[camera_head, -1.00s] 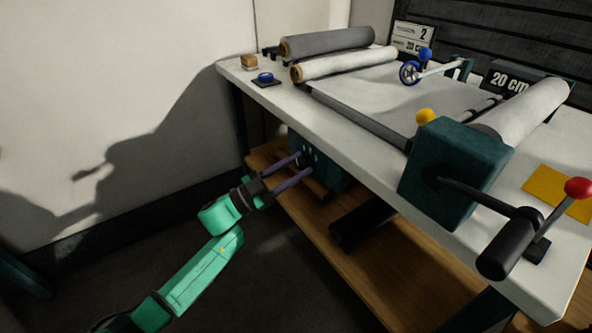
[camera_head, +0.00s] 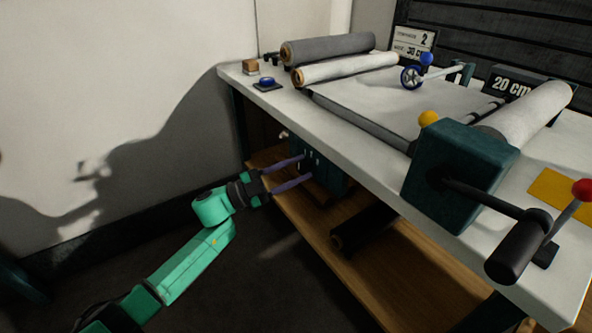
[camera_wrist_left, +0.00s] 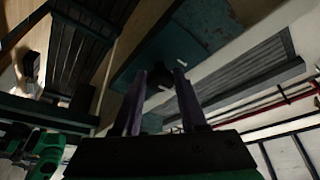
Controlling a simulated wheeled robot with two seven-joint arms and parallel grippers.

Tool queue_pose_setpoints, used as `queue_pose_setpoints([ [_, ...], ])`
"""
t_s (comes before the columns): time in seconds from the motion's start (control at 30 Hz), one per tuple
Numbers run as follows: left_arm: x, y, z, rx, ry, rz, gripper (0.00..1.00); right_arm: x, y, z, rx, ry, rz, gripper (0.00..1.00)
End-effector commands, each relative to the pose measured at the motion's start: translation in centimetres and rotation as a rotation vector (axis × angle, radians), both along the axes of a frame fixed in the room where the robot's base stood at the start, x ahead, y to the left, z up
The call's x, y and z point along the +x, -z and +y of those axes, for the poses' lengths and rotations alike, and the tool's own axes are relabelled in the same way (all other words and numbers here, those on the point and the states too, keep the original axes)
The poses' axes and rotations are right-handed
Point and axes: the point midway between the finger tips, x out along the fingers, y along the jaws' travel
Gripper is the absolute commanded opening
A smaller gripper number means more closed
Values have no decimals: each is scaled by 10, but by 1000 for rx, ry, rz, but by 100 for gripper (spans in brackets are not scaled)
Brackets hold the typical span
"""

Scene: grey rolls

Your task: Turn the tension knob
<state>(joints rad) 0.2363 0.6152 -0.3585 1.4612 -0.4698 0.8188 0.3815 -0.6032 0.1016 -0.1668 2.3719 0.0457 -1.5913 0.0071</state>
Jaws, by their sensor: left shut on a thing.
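A teal box (camera_head: 328,172) with white tick marks on its face is mounted under the near side of the white table (camera_head: 350,140). The wrist view shows a dark knob (camera_wrist_left: 157,84) in front of a teal surface, with small white marks beside it. My left gripper (camera_head: 306,167) reaches in from the left, its two purple fingers at the box face. In the wrist view the fingers (camera_wrist_left: 160,88) stand on either side of the knob and are shut on it. The fingers hide most of the knob in the head view. My right gripper is not in view.
A dark roll (camera_head: 360,228) lies on the wooden lower shelf (camera_head: 375,270) below the box. A teal crank housing (camera_head: 457,175) with a black handle (camera_head: 515,250) overhangs the table's near edge. Grey and white rolls lie on top. The floor at left is clear.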

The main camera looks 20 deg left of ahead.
Motion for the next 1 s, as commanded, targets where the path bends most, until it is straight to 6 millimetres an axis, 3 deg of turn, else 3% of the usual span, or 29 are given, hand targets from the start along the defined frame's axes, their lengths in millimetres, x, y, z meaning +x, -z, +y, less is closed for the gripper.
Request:
queue_pose_setpoints([
  [0.1, 0, 1, 0, 1, 0, 3, 0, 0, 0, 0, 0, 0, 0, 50],
  [0.13, 0, 1, 0, 1, 0, 3, 53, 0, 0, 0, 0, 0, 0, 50],
  [0.2, 0, 1, 0, 1, 0, 3, 71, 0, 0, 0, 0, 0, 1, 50],
  [0.63, -6, 4, 9, 1, -1, 3, 71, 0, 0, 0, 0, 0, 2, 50],
  [0.77, -20, 12, 30, 3, -2, 8, 71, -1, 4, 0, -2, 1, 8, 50],
  [1.0, -58, 31, 86, 3, -2, 8, 71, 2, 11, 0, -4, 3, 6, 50],
])
